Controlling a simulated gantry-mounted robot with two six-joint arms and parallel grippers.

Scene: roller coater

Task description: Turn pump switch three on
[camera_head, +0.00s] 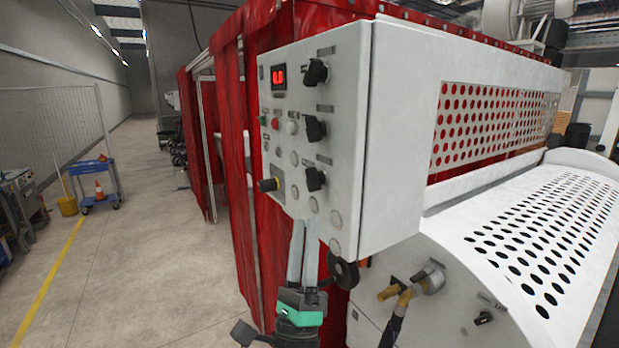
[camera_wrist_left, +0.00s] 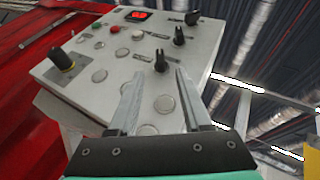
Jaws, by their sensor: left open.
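The control panel (camera_head: 345,140) is a light grey box. Three black rotary knobs form a column on its right side: a top knob (camera_head: 315,72), a middle knob (camera_head: 315,129) and a lowest knob (camera_head: 316,179). Their labels are too small to read, so I cannot tell by text which is pump switch three. My left gripper (camera_head: 305,226) is open and empty, below the lowest knob. In the left wrist view the lowest knob (camera_wrist_left: 161,61) shows just beyond and between the fingertips (camera_wrist_left: 159,80), seemingly untouched. My right gripper is out of view.
A yellow-based black switch (camera_head: 269,184) sits at the panel's lower left. Above are a red digital display (camera_head: 279,77) and several round buttons. A red curtain (camera_head: 235,150) hangs left of the panel. A hose fitting (camera_head: 412,288) juts out below right. Open floor lies left.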

